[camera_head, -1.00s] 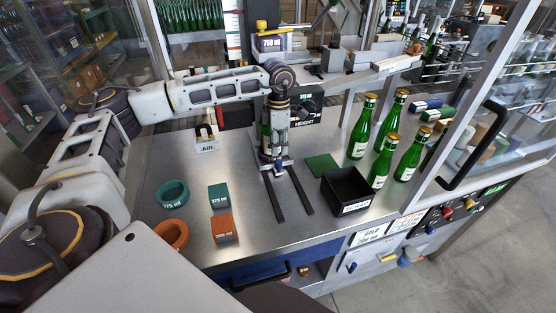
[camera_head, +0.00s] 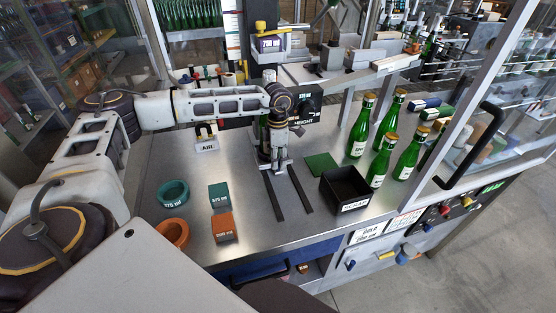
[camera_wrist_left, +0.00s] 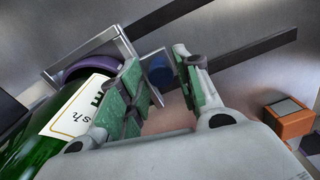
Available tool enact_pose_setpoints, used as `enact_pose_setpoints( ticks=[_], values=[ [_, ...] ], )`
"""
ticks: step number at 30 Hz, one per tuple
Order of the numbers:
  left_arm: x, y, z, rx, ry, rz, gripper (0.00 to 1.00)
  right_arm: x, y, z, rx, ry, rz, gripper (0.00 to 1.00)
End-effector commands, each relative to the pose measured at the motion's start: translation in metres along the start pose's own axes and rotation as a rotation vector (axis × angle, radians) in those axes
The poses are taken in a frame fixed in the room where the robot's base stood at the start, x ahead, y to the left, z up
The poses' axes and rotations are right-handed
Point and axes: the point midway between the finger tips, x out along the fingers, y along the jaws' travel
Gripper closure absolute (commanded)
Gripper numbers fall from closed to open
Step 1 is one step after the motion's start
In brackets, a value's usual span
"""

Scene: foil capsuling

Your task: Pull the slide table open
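The slide table shows mainly by its two dark parallel rails (camera_head: 273,195), which run toward the front of the steel worktop; the rails also cross the left wrist view (camera_wrist_left: 240,55). At their far end, a metal bracket (camera_wrist_left: 95,55) with a purple cradle stands next to a green bottle (camera_wrist_left: 50,130) with a white label. My left gripper (camera_head: 276,165) is low over the rails' far end and hides much of the carriage. Contact cannot be told. My right gripper is out of view.
A black bin (camera_head: 345,186) and several green bottles (camera_head: 386,147) stand right of the rails. A teal block (camera_head: 218,196), an orange block (camera_head: 223,228), a teal ring (camera_head: 173,193) and an orange ring (camera_head: 173,232) lie to the left. The worktop just before the rails is clear.

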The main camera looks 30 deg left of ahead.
Motion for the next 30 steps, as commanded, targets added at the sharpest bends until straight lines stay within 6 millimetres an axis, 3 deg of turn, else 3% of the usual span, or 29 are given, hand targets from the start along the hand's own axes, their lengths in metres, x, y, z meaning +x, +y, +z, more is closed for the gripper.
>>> enact_pose_setpoints(
  ticks=[6,15,23,30],
  values=[
    [0.012,0.0,0.0,0.0,0.0,-0.001,0.66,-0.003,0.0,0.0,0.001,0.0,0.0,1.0],
    [0.014,0.0,0.0,0.001,0.0,0.0,0.66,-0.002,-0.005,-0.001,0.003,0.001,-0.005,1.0],
    [0.013,0.0,0.0,0.0,0.0,0.0,0.99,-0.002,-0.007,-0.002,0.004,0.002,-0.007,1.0],
    [0.013,0.0,0.0,0.001,0.0,0.0,1.0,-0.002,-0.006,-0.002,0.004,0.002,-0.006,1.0]
  ],
)
